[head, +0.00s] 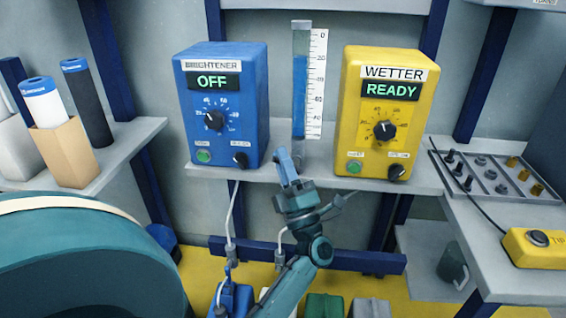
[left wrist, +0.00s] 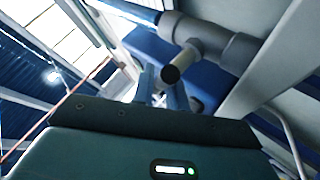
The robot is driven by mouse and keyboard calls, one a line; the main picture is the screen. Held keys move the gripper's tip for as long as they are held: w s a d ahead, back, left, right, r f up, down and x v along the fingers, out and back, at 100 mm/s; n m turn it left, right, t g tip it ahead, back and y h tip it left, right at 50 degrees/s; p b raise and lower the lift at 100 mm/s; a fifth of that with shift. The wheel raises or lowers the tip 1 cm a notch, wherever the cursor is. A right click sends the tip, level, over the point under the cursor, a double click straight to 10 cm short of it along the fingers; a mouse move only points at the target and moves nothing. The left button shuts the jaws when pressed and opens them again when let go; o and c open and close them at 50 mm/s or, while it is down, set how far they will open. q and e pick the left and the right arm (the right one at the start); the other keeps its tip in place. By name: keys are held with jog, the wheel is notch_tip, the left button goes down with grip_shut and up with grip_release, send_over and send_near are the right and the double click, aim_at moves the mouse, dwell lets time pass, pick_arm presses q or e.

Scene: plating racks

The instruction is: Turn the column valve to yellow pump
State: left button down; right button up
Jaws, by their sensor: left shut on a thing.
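The yellow pump (head: 380,110) is labelled WETTER, reads READY and stands on the shelf right of the measuring column (head: 300,90). The blue pump (head: 221,105), labelled BRIGHTENER, reads OFF on the left. My left gripper (head: 289,160) is just below the column, at the shelf's front edge, shut on the column valve. The handle is mostly hidden by the fingers, so its pointing direction cannot be read. In the left wrist view, grey pipework (left wrist: 205,45) with a dark round-ended stub is just beyond my gripper's fingers (left wrist: 160,85). My right gripper is out of view.
A teal drum (head: 80,265) fills the lower left. Tubes hang below the shelf (head: 410,180) near my left arm. A tray (head: 495,175) of small parts and a yellow button box (head: 537,248) are on the right bench.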

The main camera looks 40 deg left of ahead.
pick_arm(q)
jog(key=c, duration=1.4)
grip_release()
